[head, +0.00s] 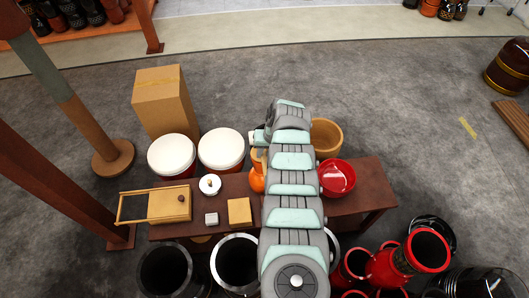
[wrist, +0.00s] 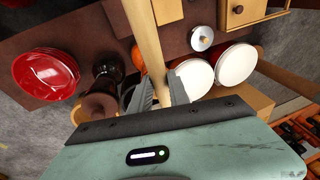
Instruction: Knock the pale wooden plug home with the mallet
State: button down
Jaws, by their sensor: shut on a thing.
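My gripper (wrist: 160,84) is shut on a pale wooden handle (wrist: 146,34), which I take to be the mallet's. The handle runs from between the fingers past the top edge of the wrist view, and I cannot make out a mallet head. In the head view my arm hides the gripper almost entirely. A tan block (head: 239,211) sits on the dark red-brown bench (head: 350,203); part of it shows beside the handle in the wrist view (wrist: 170,11). I cannot pick out the pale wooden plug for certain in either view.
Black and red drums (head: 410,256) crowd the front.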

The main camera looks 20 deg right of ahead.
notch_tip(320, 180, down, 4)
jog(key=b, duration=0.3)
jog(key=shift+f, duration=0.25)
jog(key=shift+r+p, duration=0.45)
jog(key=shift+r, duration=0.1)
notch_tip(320, 180, up, 4)
jog(key=p, duration=0.3)
jog(key=shift+r+p, duration=0.1)
jog(key=shift+p, duration=0.3)
notch_tip(320, 180, down, 5)
jog(key=b, duration=0.5)
jog(key=shift+f, duration=0.2)
jog(key=shift+r+p, duration=1.95)
jog(key=shift+r, duration=0.3)
jog(key=shift+r, duration=0.1)
